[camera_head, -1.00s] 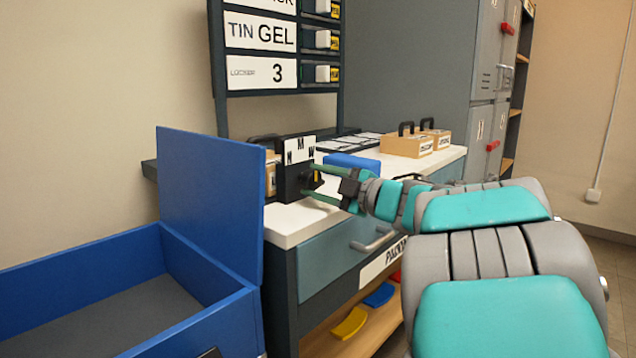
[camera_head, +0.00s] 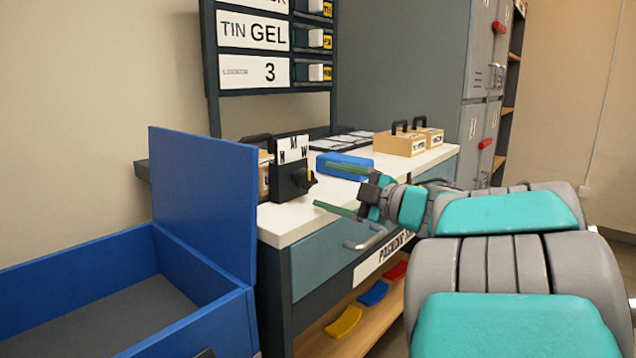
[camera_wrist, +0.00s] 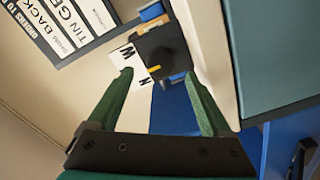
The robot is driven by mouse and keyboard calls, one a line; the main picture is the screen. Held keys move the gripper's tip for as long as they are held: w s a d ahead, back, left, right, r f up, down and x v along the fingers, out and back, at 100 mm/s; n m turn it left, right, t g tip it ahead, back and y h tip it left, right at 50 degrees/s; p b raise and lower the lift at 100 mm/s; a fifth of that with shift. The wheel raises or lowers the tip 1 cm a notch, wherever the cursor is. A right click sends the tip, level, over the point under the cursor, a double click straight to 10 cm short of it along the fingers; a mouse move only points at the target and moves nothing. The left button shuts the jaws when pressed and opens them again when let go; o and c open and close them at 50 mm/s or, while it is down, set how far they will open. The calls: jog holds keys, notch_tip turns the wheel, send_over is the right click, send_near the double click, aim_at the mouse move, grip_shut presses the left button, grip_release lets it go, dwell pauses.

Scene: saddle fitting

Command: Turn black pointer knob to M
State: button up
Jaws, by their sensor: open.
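The black pointer knob (camera_head: 302,181) sits on the front of a dark box (camera_head: 285,185) on the white worktop. A white plate (camera_head: 292,149) with the letters N, M and W rises above it. A yellow mark shows on the knob's right side in the head view; the wrist view also shows the knob (camera_wrist: 163,58) with a yellow line. I cannot tell which letter it points at. My gripper (camera_head: 325,187) is open and empty, a little in front of the knob, its green fingers apart from it. In the wrist view the knob lies beyond my fingertips (camera_wrist: 158,75), between them.
A blue block (camera_head: 344,166) lies just behind my upper finger. Wooden boxes with black handles (camera_head: 400,142) stand farther back on the worktop. A blue open-lidded bin (camera_head: 200,200) stands at left. A drawer handle (camera_head: 366,239) sticks out below my gripper.

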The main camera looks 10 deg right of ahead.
jog(key=shift+v, duration=1.15)
